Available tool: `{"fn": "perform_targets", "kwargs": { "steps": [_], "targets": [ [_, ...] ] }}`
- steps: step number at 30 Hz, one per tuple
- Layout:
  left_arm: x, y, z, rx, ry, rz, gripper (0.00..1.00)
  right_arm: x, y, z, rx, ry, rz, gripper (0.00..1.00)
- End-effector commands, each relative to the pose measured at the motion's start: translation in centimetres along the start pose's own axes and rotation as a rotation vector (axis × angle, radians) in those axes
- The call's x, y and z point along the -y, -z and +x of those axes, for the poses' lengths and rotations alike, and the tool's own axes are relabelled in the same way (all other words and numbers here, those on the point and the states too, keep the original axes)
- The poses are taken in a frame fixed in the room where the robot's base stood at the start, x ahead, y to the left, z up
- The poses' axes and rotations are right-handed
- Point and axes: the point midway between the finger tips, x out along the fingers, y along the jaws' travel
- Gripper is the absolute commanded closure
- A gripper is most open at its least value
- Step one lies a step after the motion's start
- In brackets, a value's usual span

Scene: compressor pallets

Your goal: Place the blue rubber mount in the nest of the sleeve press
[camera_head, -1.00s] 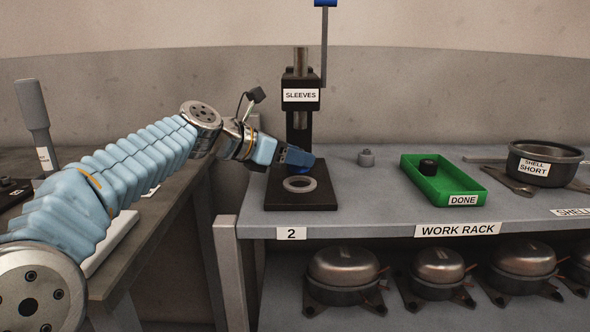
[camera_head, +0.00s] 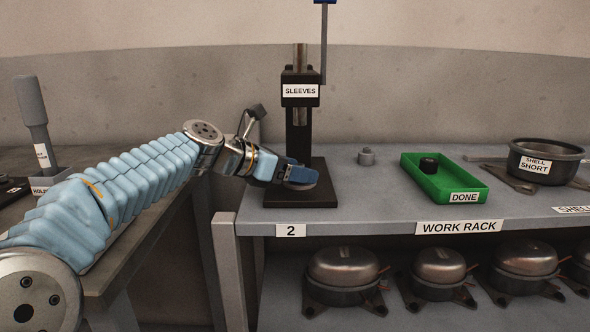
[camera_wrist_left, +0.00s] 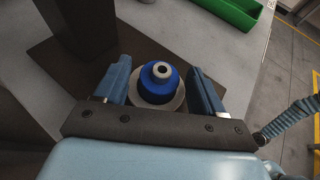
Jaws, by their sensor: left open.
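The sleeve press (camera_head: 300,118) stands on the rack top, with a label reading SLEEVES and a dark base plate. In the left wrist view the blue rubber mount (camera_wrist_left: 156,82) sits upright within the pale ring of the nest (camera_wrist_left: 178,100), its light metal top with a hole facing up. My left gripper (camera_head: 300,176) is at the nest in the head view. In the wrist view its two fingers (camera_wrist_left: 158,85) are open on either side of the mount, with visible gaps. In the head view the gripper hides most of the mount and nest. My right gripper is in neither view.
A small grey part (camera_head: 366,156) stands right of the press. A green DONE tray (camera_head: 440,185) holds a black mount (camera_head: 429,163). A SHELL SHORT pot (camera_head: 545,160) stands farther right. Compressors (camera_head: 342,272) sit on the lower shelf. The press column (camera_wrist_left: 78,25) rises close to my left gripper.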

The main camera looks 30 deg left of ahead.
Motion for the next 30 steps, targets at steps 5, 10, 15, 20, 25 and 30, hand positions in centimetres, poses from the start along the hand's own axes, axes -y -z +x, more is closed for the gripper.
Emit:
{"fn": "perform_targets", "kwargs": {
  "steps": [5,10,15,20,25,30],
  "targets": [
    [0.0,-0.4,-0.2,0.0,0.0,0.0,0.31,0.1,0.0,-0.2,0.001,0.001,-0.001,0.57],
    [-0.1,-0.4,-3.1,0.002,-0.004,0.0,0.31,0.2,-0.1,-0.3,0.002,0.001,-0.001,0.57],
    [-0.1,-0.4,-7.2,0.002,-0.004,0.001,0.31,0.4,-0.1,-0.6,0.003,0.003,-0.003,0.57],
    [0.0,-0.4,-10.2,0.001,-0.002,0.001,0.31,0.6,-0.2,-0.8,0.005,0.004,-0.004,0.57],
    [-0.1,-0.3,-11.9,0.0,-0.002,0.0,0.31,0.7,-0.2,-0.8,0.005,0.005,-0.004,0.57],
    [0.0,-0.2,-12.2,-0.001,0.0,0.0,0.31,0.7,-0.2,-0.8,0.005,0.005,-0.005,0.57]
  ]
}}
